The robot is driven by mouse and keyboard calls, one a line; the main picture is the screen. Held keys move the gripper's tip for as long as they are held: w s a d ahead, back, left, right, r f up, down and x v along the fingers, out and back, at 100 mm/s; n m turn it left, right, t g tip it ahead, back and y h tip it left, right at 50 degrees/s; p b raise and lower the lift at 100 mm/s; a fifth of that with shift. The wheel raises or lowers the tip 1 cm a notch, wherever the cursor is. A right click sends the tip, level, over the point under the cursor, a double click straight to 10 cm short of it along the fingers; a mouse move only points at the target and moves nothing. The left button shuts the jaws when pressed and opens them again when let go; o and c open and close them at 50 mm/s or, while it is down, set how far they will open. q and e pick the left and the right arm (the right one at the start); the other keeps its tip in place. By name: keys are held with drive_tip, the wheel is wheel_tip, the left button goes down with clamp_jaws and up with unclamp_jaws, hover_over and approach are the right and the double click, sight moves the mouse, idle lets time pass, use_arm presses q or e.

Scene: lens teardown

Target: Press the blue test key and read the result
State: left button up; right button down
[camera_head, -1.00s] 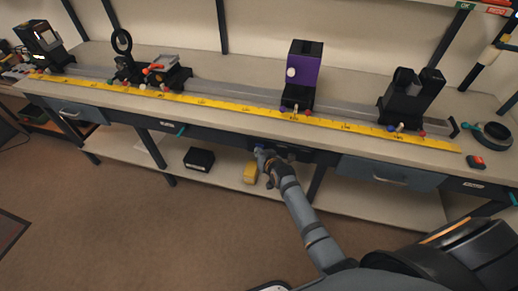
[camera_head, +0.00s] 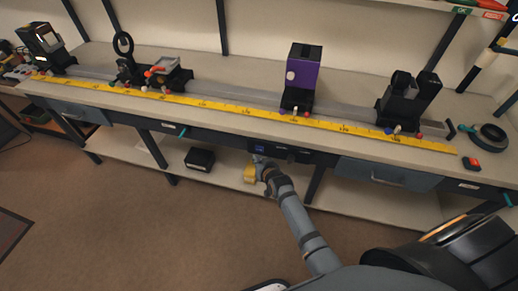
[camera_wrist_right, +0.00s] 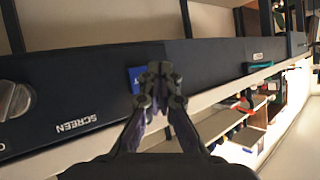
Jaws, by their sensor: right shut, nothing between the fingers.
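The blue test key (camera_head: 259,149) is a small square on the dark front rail under the bench top. In the right wrist view the blue key (camera_wrist_right: 135,79) shows just left of my fingertips, partly covered by them. My right gripper (camera_head: 258,161) is shut and empty, just below and in front of the key. In the head view a small gap shows between them; the right wrist view (camera_wrist_right: 160,72) does not settle contact. My left gripper is not in view.
A knob (camera_wrist_right: 14,101) and the word SCREEN are on the rail. The bench holds a yellow ruler (camera_head: 230,107), a purple-and-black unit (camera_head: 304,68) and several black mounts. A yellow block (camera_head: 250,174) and a black box (camera_head: 199,159) lie on the lower shelf.

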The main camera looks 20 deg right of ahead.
drive_tip(key=s+a+p, duration=0.1)
drive_tip(key=s+a, duration=0.1)
drive_tip(key=s, duration=0.1)
drive_tip(key=shift+p, duration=0.4)
idle(0.5)
drive_tip(key=s+d+f+n+g+p, duration=0.1)
drive_tip(key=s+d+f+g, duration=0.15)
drive_tip(key=s+f, duration=0.8)
drive_tip(key=s+d+f+g, duration=0.2)
drive_tip(key=s+f+g, duration=0.2)
drive_tip(key=s+f, duration=0.65)
drive_tip(key=s+d+f+g, duration=0.2)
drive_tip(key=s+d+f, duration=0.1)
drive_tip(key=s, duration=0.9)
drive_tip(key=s+d+f+n+g+h, duration=0.1)
drive_tip(key=s+d+f, duration=0.3)
drive_tip(key=s, duration=0.9)
wheel_tip(320, 180, down, 2)
drive_tip(key=shift+f+g+h+p, duration=0.15)
drive_tip(key=shift+g+h+p, duration=0.25)
drive_tip(key=shift+g, duration=0.45)
drive_tip(key=shift+d, duration=0.1)
